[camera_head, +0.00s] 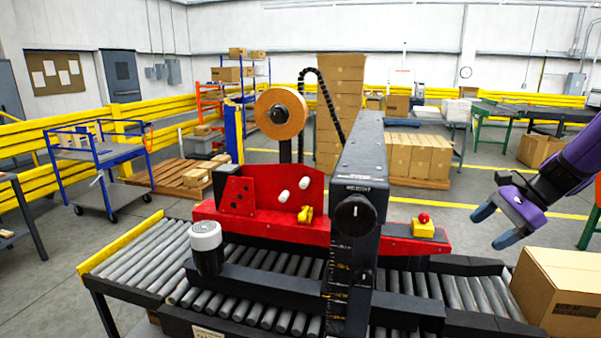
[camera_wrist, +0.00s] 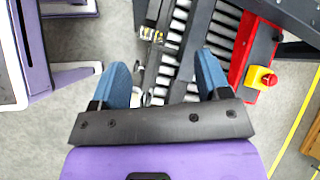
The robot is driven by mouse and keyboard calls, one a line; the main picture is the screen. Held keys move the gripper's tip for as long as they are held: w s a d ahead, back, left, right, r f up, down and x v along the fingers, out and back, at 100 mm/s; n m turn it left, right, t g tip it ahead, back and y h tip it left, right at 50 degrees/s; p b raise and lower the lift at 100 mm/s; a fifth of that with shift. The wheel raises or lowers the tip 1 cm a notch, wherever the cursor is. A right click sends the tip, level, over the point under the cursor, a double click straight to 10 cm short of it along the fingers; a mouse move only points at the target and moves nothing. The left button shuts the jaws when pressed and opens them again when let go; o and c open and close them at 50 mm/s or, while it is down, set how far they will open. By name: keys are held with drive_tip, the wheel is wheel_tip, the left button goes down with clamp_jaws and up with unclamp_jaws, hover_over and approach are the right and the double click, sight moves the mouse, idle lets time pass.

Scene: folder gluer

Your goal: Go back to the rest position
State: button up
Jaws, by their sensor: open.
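My gripper (camera_head: 496,227) is at the right in the head view, open and empty, with its two blue fingers apart. It hangs in the air above and left of a cardboard box (camera_head: 562,290). In the wrist view my gripper (camera_wrist: 168,85) shows both blue fingers spread, with the machine's roller conveyor (camera_wrist: 178,45) below and beyond them. The folder gluer, red and black with a tape roll (camera_head: 281,113), stands in the middle of the head view. Its red button on a yellow box (camera_head: 423,229) is left of my gripper and apart from it; this button box (camera_wrist: 262,78) also shows in the wrist view.
A dark column with a knob (camera_head: 355,212) rises from the machine. The roller conveyor (camera_head: 150,263) runs across the front. A blue cart (camera_head: 98,160) stands at the left. Stacked boxes on a pallet (camera_head: 415,155) stand behind. Grey floor is open behind my gripper.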

drive_tip(key=s+a+r+n+h, duration=0.5)
drive_tip(key=s+a+r+n, duration=0.35)
drive_tip(key=s+a, duration=0.2)
drive_tip(key=s+a+r+n+t+h, duration=0.1)
drive_tip(key=s+r+n+t+h, duration=0.2)
drive_tip(key=s+n, duration=0.4)
drive_tip(key=shift+s+a+r, duration=0.15)
drive_tip(key=shift+s+r, duration=0.75)
drive_tip(key=shift+s, duration=2.1)
